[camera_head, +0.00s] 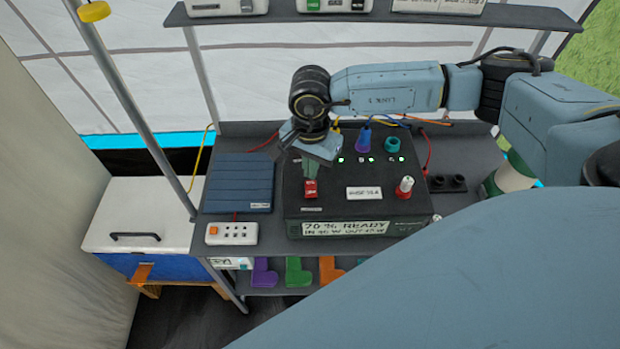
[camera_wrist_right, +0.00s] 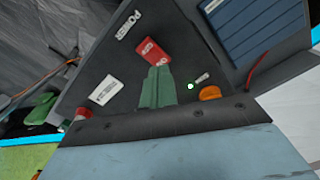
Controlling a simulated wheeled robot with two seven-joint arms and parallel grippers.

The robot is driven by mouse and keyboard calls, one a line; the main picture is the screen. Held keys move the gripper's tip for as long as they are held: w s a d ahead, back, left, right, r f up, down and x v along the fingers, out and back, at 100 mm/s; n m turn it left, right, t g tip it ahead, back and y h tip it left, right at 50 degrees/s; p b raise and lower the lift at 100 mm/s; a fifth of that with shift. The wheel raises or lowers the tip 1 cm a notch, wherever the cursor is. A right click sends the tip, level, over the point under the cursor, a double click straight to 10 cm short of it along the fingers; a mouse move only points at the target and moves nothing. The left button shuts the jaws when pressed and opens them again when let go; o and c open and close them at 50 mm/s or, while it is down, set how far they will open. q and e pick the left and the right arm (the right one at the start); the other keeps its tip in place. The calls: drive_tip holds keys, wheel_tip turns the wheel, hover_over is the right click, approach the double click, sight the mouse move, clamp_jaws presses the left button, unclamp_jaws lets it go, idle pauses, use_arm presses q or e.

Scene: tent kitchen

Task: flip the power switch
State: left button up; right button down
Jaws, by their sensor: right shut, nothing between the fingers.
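The power switch is a small red rocker (camera_head: 311,188) at the left of the black power box (camera_head: 340,224). It also shows in the right wrist view (camera_wrist_right: 148,49), beside a white label (camera_wrist_right: 129,25) that reads POWER. My right gripper (camera_head: 310,170) is shut with nothing in it. Its green fingertips (camera_wrist_right: 156,88) are right at the red switch. I cannot tell whether they touch it. Which way the switch is tilted is unclear. My left gripper is not in view.
Blue, teal and red-white plugs (camera_head: 405,187) stand up from the box, with cables behind. A solar panel (camera_head: 239,181) and a white power strip (camera_head: 231,233) lie to the left. A shelf (camera_head: 390,12) is above. A metal pole (camera_head: 130,105) stands at left.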

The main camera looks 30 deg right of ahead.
sight(311, 183)
wheel_tip(311, 183, up, 4)
drive_tip(key=shift+r+p, duration=0.1)
drive_tip(key=shift+p, duration=0.95)
